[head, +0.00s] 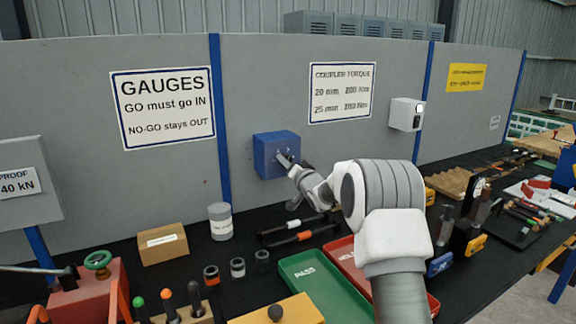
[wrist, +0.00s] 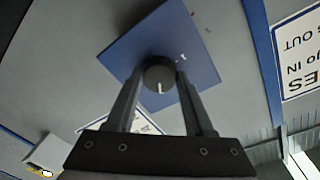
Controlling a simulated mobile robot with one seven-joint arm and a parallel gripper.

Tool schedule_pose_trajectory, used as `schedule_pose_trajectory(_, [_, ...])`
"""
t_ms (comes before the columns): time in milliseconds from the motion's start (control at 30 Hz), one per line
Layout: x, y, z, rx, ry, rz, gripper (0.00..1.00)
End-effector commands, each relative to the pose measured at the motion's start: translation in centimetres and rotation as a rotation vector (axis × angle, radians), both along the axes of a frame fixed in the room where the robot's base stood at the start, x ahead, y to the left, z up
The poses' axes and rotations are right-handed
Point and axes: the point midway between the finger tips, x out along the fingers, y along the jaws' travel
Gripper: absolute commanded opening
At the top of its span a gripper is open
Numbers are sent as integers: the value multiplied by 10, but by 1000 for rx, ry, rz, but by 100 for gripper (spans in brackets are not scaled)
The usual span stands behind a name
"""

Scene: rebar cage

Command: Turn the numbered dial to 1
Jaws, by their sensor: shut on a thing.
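The dial is a dark round knob (wrist: 159,74) with a white pointer line, on the face of a blue box (head: 270,152) fixed to the grey wall panel. The blue box also shows in the wrist view (wrist: 185,35). My gripper (wrist: 157,85) has one finger on each side of the knob and is shut on it. In the wrist view the pointer line points toward the bottom of the picture. A small white mark, apparently a 1, is on the box face right of the knob; other numbers cannot be read. In the head view my gripper (head: 287,160) hides the knob.
Wall signs (head: 163,108) (head: 341,92) flank the blue box. Below it is a dark bench with a grey can (head: 220,221), a cardboard box (head: 163,243), a green tray (head: 322,285) and a red tray (head: 344,250). Space directly around the blue box is clear.

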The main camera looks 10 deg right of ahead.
Motion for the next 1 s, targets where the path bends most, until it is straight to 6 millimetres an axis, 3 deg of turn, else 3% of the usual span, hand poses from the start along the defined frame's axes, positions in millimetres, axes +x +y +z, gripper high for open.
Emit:
schedule_pose_trajectory(367, [0, 0, -5, -223, -74, -1, 0])
schedule_pose_trajectory(1000, [1, -1, -5, -803, -261, -1, 0])
